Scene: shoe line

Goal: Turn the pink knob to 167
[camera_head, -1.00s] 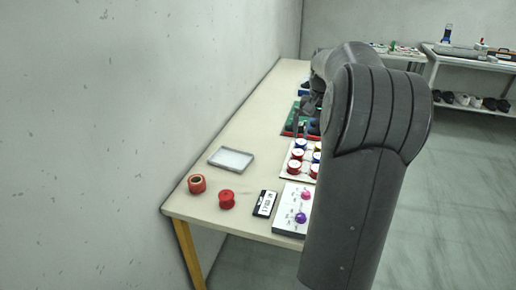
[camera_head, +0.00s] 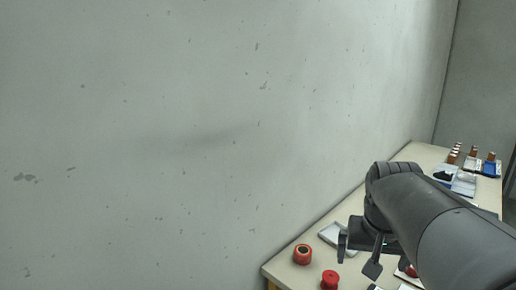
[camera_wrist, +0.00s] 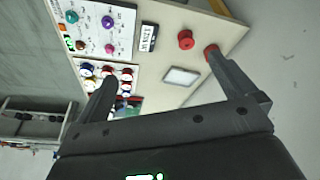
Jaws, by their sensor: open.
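The pink knob (camera_wrist: 109,48) is on a white panel (camera_wrist: 125,10) at the upper left of the wrist view, below a purple knob (camera_wrist: 108,21). The setting of the pink knob is too small to read. My gripper (camera_wrist: 160,66) is open and empty, with its fingers wide apart, above the table and off to one side of the panel. In the head view my gripper (camera_head: 357,257) shows over the table; the pink knob does not show there.
Two red spools (camera_wrist: 185,40) (camera_head: 302,254) stand near the table end. A shallow tray (camera_wrist: 181,76) and a board of spools (camera_wrist: 127,72) are close by. A wall (camera_head: 200,130) runs along the table.

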